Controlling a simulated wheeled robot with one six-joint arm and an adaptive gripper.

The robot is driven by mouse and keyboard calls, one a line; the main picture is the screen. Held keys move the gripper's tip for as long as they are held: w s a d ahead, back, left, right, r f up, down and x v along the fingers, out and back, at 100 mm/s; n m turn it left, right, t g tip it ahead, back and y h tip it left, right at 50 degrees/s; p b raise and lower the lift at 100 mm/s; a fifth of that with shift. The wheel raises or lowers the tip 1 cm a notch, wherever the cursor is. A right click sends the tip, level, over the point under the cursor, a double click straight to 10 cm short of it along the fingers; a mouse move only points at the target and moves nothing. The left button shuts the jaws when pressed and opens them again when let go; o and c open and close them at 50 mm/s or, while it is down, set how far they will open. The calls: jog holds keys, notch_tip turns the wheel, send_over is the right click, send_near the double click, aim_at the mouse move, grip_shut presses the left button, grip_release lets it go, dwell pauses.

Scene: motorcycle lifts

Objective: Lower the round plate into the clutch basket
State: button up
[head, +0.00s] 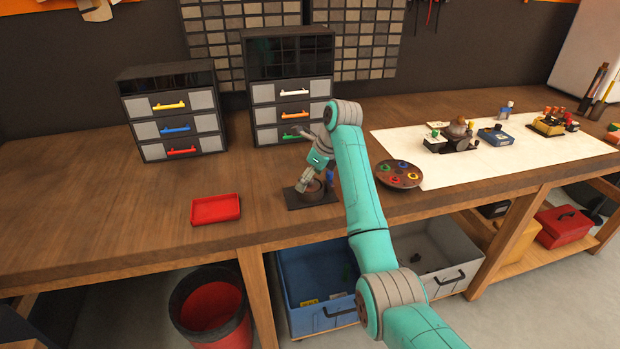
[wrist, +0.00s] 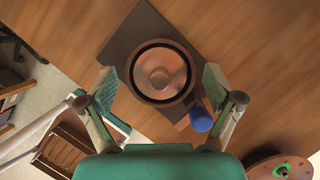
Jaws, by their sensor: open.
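The clutch basket (wrist: 189,93) is a brown round cup on a dark base plate (wrist: 127,38), in the wrist view's upper middle. Inside its rim lies a copper-coloured disc (wrist: 160,60) with a raised centre and a dark ring around it. It looks like the round plate, but I cannot tell how deep it sits. My gripper (wrist: 158,82) is open, its two green-padded fingers apart on the left and right of the basket. In the head view my gripper (head: 309,186) points down over the basket, partly hiding it.
A blue knob (wrist: 201,119) stands by the basket's lower right, near my right finger. A red tray (head: 215,209) lies to the left on the bench. A round brown holder with coloured pieces (head: 398,174) is at right. Drawer cabinets (head: 172,112) stand behind.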

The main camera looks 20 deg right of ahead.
jog(key=v, duration=0.7)
jog(key=shift+r, duration=0.25)
